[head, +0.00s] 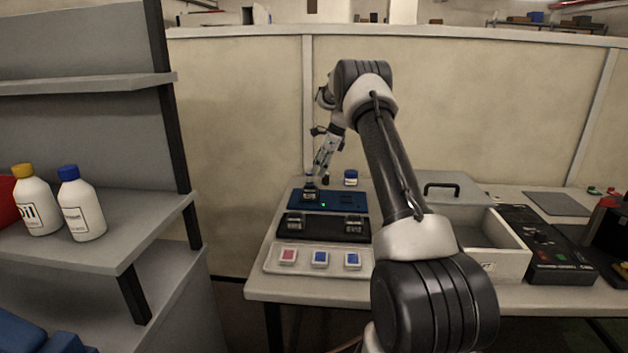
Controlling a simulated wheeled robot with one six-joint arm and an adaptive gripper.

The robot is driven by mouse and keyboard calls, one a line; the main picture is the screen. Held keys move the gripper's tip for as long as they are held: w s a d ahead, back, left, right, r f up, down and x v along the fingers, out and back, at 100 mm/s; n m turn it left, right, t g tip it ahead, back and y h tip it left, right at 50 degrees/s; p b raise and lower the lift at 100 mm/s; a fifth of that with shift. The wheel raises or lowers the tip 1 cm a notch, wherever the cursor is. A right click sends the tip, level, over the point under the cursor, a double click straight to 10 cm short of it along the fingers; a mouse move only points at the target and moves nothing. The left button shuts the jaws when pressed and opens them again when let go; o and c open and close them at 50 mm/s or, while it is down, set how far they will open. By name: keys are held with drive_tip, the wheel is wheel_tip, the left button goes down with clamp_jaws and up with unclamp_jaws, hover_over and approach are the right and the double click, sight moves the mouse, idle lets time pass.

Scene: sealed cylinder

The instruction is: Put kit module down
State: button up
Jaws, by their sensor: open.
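My gripper (314,178) is open over the left part of the blue tray (335,203) on the table. A small dark kit module (310,195) stands on that tray, directly below my fingertips. At this size I cannot tell whether the fingers still touch it. A small green light shows beside it on the tray. In front, a black tray (324,230) carries two similar dark modules, one at the left (295,223) and one at the right (353,224).
A pale tray (304,269) with one red and two blue pieces lies at the table's front. A blue-capped jar (351,178) stands behind the blue tray. My arm partly hides a grey open box (508,262). Shelves with bottles (82,204) stand at the left.

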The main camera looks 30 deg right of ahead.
drive_tip(key=s+a+r+n, duration=0.3)
drive_tip(key=s+r, duration=0.1)
drive_tip(key=r, duration=0.3)
drive_tip(key=s+a+r+n, duration=0.2)
drive_tip(key=s+a+r, duration=0.15)
drive_tip(key=r, duration=0.45)
drive_tip(key=s+a+r+n+h, duration=0.1)
drive_tip(key=s+a+r+n, duration=0.25)
drive_tip(key=s, duration=0.35)
drive_tip(key=s+a+r+n+h, duration=0.1)
drive_tip(key=s+a+r+n, duration=0.2)
drive_tip(key=s, duration=0.4)
drive_tip(key=s+a+f+n+t, duration=0.1)
drive_tip(key=s+n, duration=0.5)
drive_tip(key=s, duration=0.8)
drive_tip(key=s+a+f+n+t+h, duration=0.1)
drive_tip(key=s+n, duration=0.6)
drive_tip(key=s, duration=0.8)
wheel_tip(320, 180, down, 2)
drive_tip(key=shift+a+f+h, duration=0.25)
drive_tip(key=shift+a+h, duration=0.05)
drive_tip(key=shift+a, duration=0.45)
